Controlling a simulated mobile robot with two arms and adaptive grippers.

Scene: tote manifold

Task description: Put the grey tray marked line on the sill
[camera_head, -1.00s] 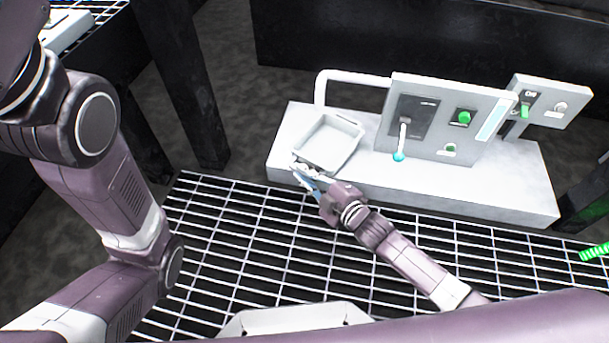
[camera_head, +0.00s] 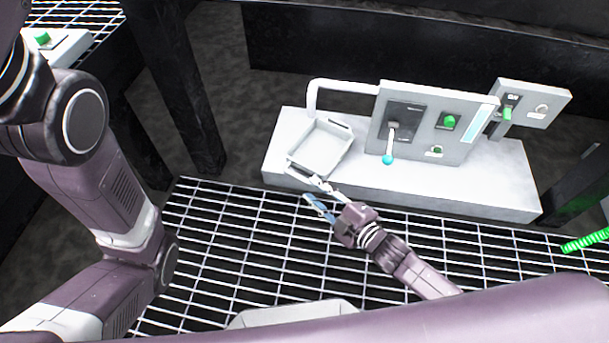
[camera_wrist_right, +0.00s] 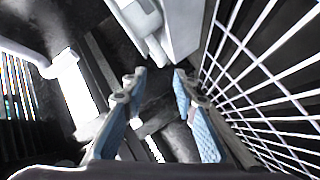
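The grey tray (camera_head: 320,148) sits on the left part of the white sill (camera_head: 440,188), behind the grating in the head view. No marking on it can be read. My right gripper (camera_head: 318,197) is open and empty at the tray's near side, over the sill's front edge and the grating. One finger is close to the tray's near edge; I cannot tell whether it touches. In the right wrist view, the blue-padded fingers (camera_wrist_right: 155,115) are spread with nothing between them. My left arm shows at the left, but its gripper is out of view.
A grey panel (camera_head: 463,150) with a teal-tipped lever (camera_head: 388,158) and green buttons stands right of the tray. A white pipe (camera_head: 342,86) runs behind the tray. A smaller panel (camera_head: 540,100) stands at the right. The grating (camera_head: 230,240) in front is largely clear.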

